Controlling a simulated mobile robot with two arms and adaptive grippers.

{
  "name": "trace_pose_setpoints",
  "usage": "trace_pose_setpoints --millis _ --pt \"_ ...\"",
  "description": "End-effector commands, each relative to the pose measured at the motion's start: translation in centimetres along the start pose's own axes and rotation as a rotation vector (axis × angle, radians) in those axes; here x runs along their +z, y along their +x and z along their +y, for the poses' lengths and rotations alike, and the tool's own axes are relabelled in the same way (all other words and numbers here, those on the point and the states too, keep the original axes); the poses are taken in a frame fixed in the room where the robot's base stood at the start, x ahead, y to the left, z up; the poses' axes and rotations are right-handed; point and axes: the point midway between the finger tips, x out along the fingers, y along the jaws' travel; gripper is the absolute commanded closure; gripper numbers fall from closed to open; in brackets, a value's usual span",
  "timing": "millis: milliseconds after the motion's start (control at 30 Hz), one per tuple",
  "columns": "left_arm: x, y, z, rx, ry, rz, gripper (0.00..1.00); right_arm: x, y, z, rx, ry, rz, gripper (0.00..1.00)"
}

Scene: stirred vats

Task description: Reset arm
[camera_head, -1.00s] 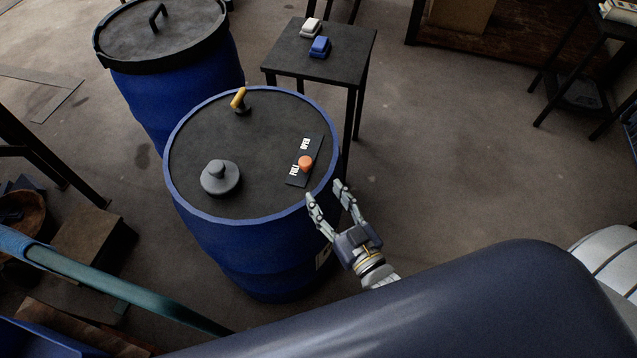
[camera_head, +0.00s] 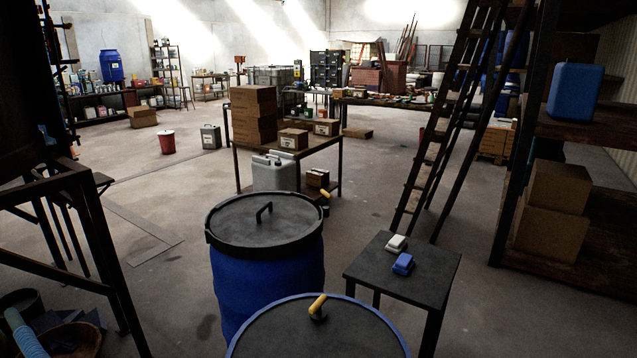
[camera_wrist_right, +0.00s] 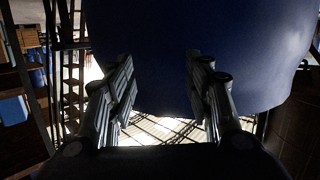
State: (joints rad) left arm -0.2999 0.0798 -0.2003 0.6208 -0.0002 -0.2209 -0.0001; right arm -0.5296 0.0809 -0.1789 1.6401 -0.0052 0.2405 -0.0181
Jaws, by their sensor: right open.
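My right gripper (camera_wrist_right: 165,105) shows in the right wrist view, with its two fingers apart and nothing between them. A large dark blue rounded surface (camera_wrist_right: 200,50) fills the upper part of that view beyond the fingers; I cannot tell what it is. Neither gripper shows in the head view. The near blue vat (camera_head: 320,335) is cut off by the bottom edge of the head view. A yellow-handled lever (camera_head: 317,306) stands on its top. The vat's other controls are out of view.
A second blue vat (camera_head: 266,270) with a black handled lid stands behind. A small dark table (camera_head: 420,270) at right bears a white block (camera_head: 396,243) and a blue block (camera_head: 403,264). A ladder (camera_head: 440,130) and shelving (camera_head: 590,240) stand at right. Open floor (camera_head: 170,200) lies at left.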

Motion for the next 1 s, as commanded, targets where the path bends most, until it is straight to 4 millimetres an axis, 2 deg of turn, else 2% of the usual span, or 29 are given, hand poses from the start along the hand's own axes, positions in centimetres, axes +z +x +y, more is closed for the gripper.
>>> trace_pose_setpoints --millis 33,167,200,267,300,400,500,600,700,833,1000 --pt "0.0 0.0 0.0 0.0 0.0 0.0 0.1 3.6 -0.1 0.0 -0.002 -0.001 -0.082 0.53" --pt "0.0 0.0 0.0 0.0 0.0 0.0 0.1 12.9 -1.6 0.1 -0.007 -0.004 -0.302 0.53" --pt "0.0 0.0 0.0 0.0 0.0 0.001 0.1 15.8 -2.4 0.2 -0.008 -0.005 -0.374 0.53" --pt "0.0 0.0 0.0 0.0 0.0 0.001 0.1 20.1 -4.0 0.3 -0.009 -0.007 -0.486 0.53" --pt "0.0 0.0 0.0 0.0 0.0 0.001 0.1 22.9 -5.3 0.4 -0.009 -0.009 -0.561 0.53" --pt "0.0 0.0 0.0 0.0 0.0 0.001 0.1 29.3 -9.4 0.8 -0.009 -0.012 -0.752 0.53" --pt "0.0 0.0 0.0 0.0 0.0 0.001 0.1 34.6 -14.1 1.2 -0.006 -0.015 -0.933 0.53" --pt "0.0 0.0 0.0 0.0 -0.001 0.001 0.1 38.2 -18.5 1.7 -0.002 -0.018 -1.08 0.53" --pt "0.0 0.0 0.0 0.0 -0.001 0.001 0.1 40.3 -21.8 2.0 0.001 -0.02 -1.184 0.53" --pt "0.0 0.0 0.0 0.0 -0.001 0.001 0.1 41.4 -23.9 2.2 0.003 -0.021 -1.248 0.53" --pt "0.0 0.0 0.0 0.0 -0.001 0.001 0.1 41.5 -24.3 2.2 0.003 -0.021 -1.258 0.53"
